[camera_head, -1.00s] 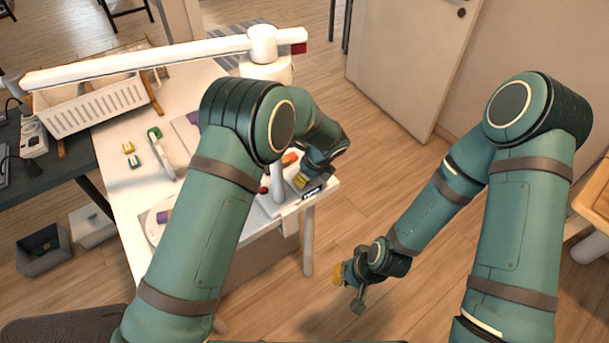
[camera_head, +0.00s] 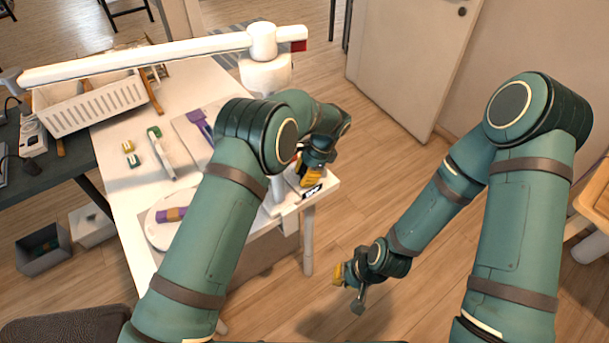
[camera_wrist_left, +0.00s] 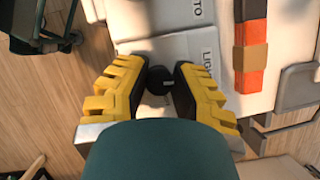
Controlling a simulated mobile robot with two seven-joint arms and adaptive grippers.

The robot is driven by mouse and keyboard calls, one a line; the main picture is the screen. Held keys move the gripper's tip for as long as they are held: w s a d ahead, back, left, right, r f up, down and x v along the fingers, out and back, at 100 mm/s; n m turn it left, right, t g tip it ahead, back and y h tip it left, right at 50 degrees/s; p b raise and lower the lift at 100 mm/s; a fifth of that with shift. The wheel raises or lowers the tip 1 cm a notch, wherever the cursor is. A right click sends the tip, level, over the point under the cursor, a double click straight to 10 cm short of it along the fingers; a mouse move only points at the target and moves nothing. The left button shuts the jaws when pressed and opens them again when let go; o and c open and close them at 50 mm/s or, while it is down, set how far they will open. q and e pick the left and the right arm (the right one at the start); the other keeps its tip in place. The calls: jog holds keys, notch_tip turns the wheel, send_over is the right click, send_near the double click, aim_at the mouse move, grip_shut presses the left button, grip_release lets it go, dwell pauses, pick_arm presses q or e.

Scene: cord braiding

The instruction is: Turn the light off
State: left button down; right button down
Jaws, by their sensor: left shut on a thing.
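A small black knob (camera_wrist_left: 158,80) sits on a white panel (camera_wrist_left: 150,47) in the left wrist view. A printed label starting "LIG" (camera_wrist_left: 208,62) is beside it, partly cut off by a finger. My left gripper (camera_wrist_left: 158,84) has its yellow fingers on both sides of the knob and is shut on it. In the head view my left gripper (camera_head: 310,176) is down at the table's right corner, and the knob is hidden there. My right gripper (camera_head: 348,283) hangs empty over the floor, away from the table; its finger opening is unclear.
The white table (camera_head: 125,185) carries a white basket (camera_head: 95,110), a purple piece (camera_head: 200,124) and a round plate (camera_head: 158,232). A long white beam (camera_head: 140,62) crosses above it.

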pick_arm(q)
jog(key=shift+s+f+n+g, duration=0.15)
jog(key=shift+n+g, duration=0.15)
jog(key=shift+n, duration=0.6)
jog(key=c, duration=0.7)
grip_release()
jog(key=shift+c, duration=0.2)
jog(key=v, duration=1.2)
jog(key=shift+a, duration=0.1)
